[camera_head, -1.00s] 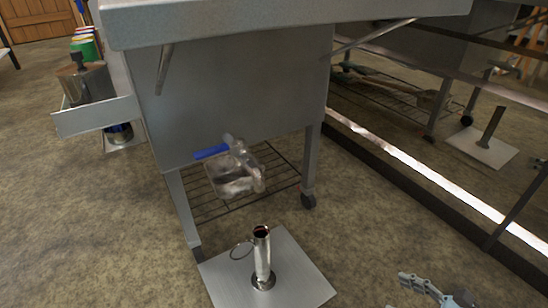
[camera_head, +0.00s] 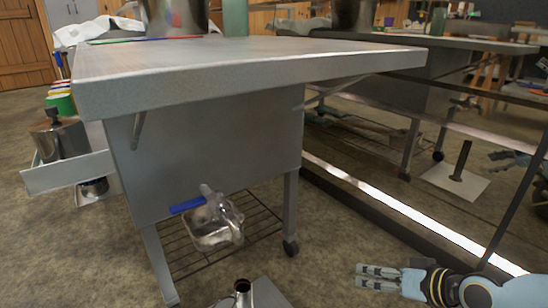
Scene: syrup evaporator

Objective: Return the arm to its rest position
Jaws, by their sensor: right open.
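My right gripper (camera_head: 362,276) shows at the lower right of the head view, its arm coming in from the right edge. Its light grey fingers point left and hold nothing. My left gripper is out of view.
A mirror-like wall (camera_head: 350,150) is at right.

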